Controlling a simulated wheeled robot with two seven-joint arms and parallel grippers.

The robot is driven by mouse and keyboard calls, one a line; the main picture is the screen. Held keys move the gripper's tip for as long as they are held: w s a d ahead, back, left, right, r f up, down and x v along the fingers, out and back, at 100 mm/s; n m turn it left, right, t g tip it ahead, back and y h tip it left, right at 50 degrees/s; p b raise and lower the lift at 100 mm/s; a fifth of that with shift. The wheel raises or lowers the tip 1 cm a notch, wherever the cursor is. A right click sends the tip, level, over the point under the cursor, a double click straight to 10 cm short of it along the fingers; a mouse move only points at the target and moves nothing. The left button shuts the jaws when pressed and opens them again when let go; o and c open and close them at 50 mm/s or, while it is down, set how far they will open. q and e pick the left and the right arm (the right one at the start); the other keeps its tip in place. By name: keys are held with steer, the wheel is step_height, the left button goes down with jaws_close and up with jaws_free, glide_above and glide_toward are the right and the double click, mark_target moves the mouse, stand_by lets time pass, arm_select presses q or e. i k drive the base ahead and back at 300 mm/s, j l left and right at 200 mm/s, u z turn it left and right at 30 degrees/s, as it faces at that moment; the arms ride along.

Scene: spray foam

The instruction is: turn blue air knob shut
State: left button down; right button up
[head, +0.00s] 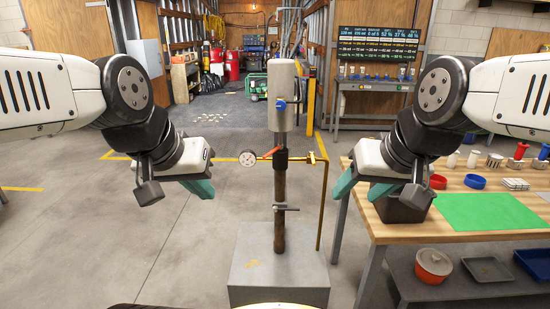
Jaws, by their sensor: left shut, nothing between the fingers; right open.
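A blue knob (281,104) sits on the front of the grey cylinder (281,82) at the top of a post in the middle of the head view. A round white gauge (247,158) and an orange-red lever (271,152) are below it on the left side. My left gripper (205,188) has teal fingers that are shut and empty, left of the post and lower than the knob. My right gripper (350,187) is open and empty, right of the post and also lower than the knob. Neither gripper touches the post.
A brass pipe (323,195) runs down right of the post to the grey base block (278,268). A wooden table (400,235) with a green mat (487,211), a red dish (437,181) and a blue dish (475,181) stands at right. Floor at left is clear.

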mark_target(281, 105)
steer(key=j+u, duration=0.15)
steer(key=j, duration=0.25)
steer(key=i+j+u, duration=0.15)
steer(key=j, duration=0.25)
steer(key=i+j+u, duration=0.15)
steer(key=j, duration=0.25)
steer(key=k, duration=0.05)
